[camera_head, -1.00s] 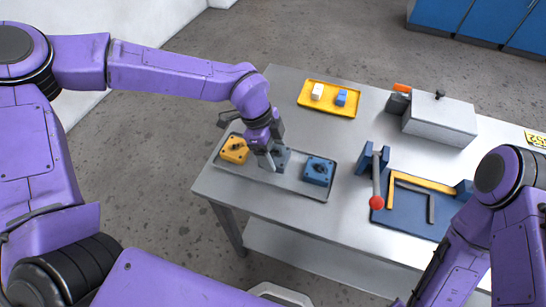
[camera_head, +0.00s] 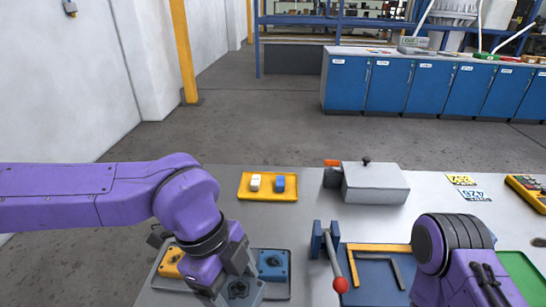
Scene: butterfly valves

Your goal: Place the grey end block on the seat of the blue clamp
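The grey end block (camera_head: 238,290), with a dark round feature on its face, is at the bottom left at my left gripper (camera_head: 232,276). The gripper appears shut on it; the fingers partly cover it. I cannot tell its height above the grey tray (camera_head: 284,292). The blue clamp (camera_head: 318,240) stands upright right of the tray, its lever ending in a red ball (camera_head: 341,285). The clamp's seat is not clearly visible. My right arm shows at the lower right, but its gripper is out of view.
An orange block (camera_head: 171,263) and a blue block (camera_head: 272,264) are in the grey tray. A yellow tray (camera_head: 267,196) holds a white and a blue piece.

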